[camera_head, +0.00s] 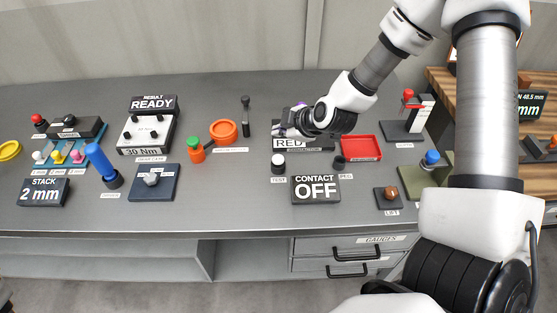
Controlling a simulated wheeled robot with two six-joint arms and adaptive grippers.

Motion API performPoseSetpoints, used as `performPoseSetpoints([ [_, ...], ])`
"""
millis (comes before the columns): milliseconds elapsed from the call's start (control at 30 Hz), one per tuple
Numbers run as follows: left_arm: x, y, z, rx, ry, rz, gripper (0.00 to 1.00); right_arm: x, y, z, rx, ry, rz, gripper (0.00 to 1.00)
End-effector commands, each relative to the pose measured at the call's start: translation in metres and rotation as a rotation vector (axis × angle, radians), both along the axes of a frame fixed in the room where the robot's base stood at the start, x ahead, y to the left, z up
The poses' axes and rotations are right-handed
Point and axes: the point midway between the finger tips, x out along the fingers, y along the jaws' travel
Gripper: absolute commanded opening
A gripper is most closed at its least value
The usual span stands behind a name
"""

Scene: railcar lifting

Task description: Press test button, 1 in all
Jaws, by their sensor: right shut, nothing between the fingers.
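The test button (278,160) is a small black post with a white top, standing on the grey workbench (230,200) with a small label reading TEST in front of it. My right gripper (284,131) is shut and empty. In the picture it lies above and behind the button, in front of part of the dark display reading RED (287,143). A visible gap separates the gripper from the button's top in this view. My left gripper is not in view.
A sign reading CONTACT OFF (316,189) stands just right and in front of the button. A red tray (361,147) and a dark post (339,162) are to the right. An orange ring (223,131) and a black upright (246,117) are to the left. Bench space left of the button is clear.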

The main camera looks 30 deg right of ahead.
Motion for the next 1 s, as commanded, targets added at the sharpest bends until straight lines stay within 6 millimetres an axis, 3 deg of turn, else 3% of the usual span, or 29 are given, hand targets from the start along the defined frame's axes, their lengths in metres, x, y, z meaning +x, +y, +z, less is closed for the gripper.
performPoseSetpoints([
  [33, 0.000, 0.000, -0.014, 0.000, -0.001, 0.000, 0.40, 0.001, 0.000, -0.014, -0.001, 0.001, -0.001, 0.00],
  [400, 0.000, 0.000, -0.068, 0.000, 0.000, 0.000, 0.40, 0.000, 0.000, -0.061, 0.000, 0.002, -0.001, 0.00],
  [600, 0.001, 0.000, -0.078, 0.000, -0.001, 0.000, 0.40, 0.001, 0.000, -0.077, 0.000, 0.001, 0.000, 0.00],
  [1000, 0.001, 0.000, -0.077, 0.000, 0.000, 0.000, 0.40, 0.000, 0.000, -0.078, 0.001, 0.001, 0.000, 0.00],
])
